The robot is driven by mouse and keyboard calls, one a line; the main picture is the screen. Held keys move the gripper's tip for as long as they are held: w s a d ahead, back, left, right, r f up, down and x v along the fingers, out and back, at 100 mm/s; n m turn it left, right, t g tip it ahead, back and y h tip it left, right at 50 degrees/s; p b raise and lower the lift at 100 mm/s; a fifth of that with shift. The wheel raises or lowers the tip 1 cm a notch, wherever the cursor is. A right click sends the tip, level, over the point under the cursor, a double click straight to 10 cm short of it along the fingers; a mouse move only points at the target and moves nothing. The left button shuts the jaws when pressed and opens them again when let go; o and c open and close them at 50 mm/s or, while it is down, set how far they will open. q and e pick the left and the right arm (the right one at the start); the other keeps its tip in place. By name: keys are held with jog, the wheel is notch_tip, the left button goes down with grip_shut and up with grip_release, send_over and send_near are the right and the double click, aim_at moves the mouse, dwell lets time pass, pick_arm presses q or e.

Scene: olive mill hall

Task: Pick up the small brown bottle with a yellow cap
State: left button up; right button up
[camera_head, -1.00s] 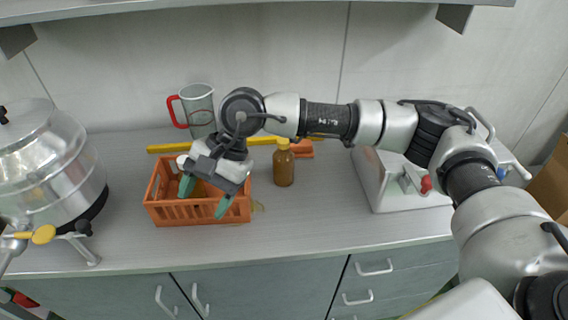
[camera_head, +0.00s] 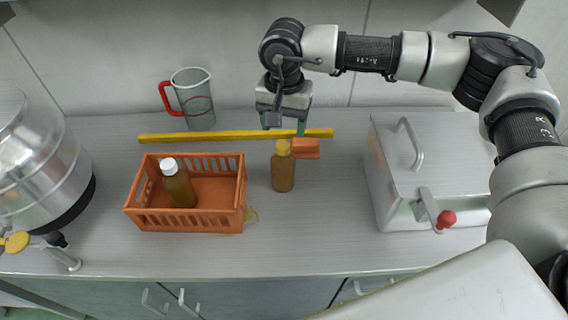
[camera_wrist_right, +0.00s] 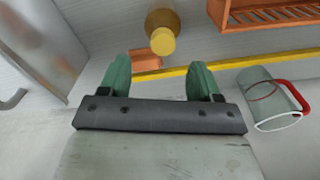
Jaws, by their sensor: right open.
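The small brown bottle with a yellow cap (camera_head: 283,172) stands upright on the counter, right of the orange crate. It also shows in the right wrist view (camera_wrist_right: 162,28), just beyond the fingertips. My right gripper (camera_head: 286,130) is open and empty, above and behind the bottle, with its green fingers pointing down. In the right wrist view the two fingers (camera_wrist_right: 160,72) are spread, with the bottle's cap ahead of the gap between them. Nothing hides the bottle in the head view. My left gripper is not in view.
The orange crate (camera_head: 185,222) holds a white-capped brown bottle (camera_head: 179,185). A yellow bar (camera_head: 200,136) and an orange object (camera_head: 306,148) lie behind the bottle. A red-handled jug (camera_head: 194,100) stands behind; a metal box (camera_head: 430,165) is right, a steel vessel (camera_head: 38,165) left.

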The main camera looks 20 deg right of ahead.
aim_at(283, 144)
jog(key=shift+f, duration=0.85)
jog(key=shift+w+f+p, duration=0.1)
jog(key=shift+f+p, duration=0.25)
notch_tip(283, 144, down, 4)
jog(key=shift+w+r+p, duration=0.1)
jog(key=shift+r+p, duration=0.1)
jog(key=shift+p, duration=0.65)
jog(key=shift+f, duration=0.5)
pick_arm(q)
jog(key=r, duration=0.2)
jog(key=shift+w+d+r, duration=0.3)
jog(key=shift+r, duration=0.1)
pick_arm(e)
jog(key=c, duration=0.4)
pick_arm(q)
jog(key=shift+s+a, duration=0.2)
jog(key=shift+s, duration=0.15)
pick_arm(e)
grip_shut()
